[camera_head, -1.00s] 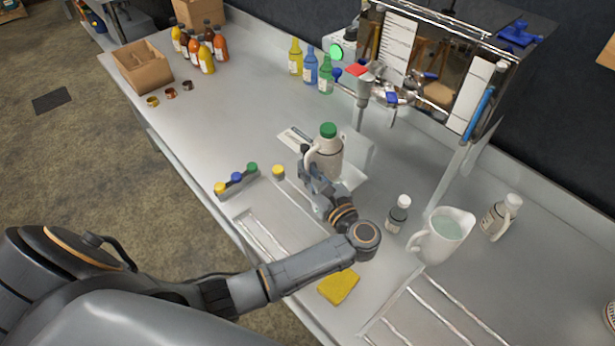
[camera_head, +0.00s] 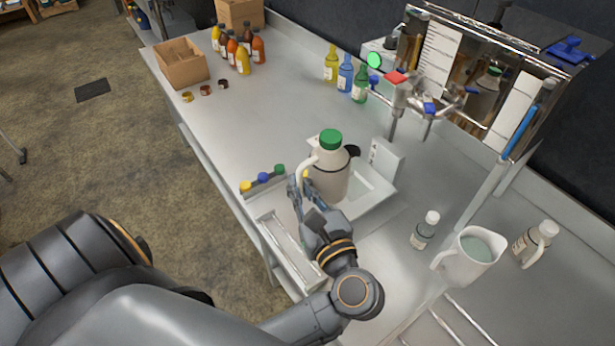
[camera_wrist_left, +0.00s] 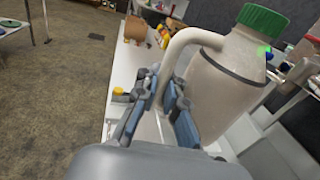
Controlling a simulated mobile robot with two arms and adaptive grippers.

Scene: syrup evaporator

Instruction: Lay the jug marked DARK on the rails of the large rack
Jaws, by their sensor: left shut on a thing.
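A beige jug with a green cap (camera_head: 328,180) is upright in the head view. It also fills the right of the left wrist view (camera_wrist_left: 232,80). No mark can be read on it. My left gripper (camera_head: 301,192) is shut on the jug's handle; in the left wrist view its fingers (camera_wrist_left: 163,98) lie around the handle's lower part. The jug appears above the white tray-like device (camera_head: 375,198). A rack with long metal rails (camera_head: 462,325) is at the lower right, partly cut off. A smaller railed rack (camera_head: 285,245) is at the counter's front edge. My right gripper is not in view.
A white pitcher (camera_head: 468,258), a small white-capped bottle (camera_head: 425,230) and a white-capped jug (camera_head: 535,243) stand at the right. The metal evaporator (camera_head: 470,85) stands behind. Several colored bottles and a cardboard box (camera_head: 180,65) are at the far left.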

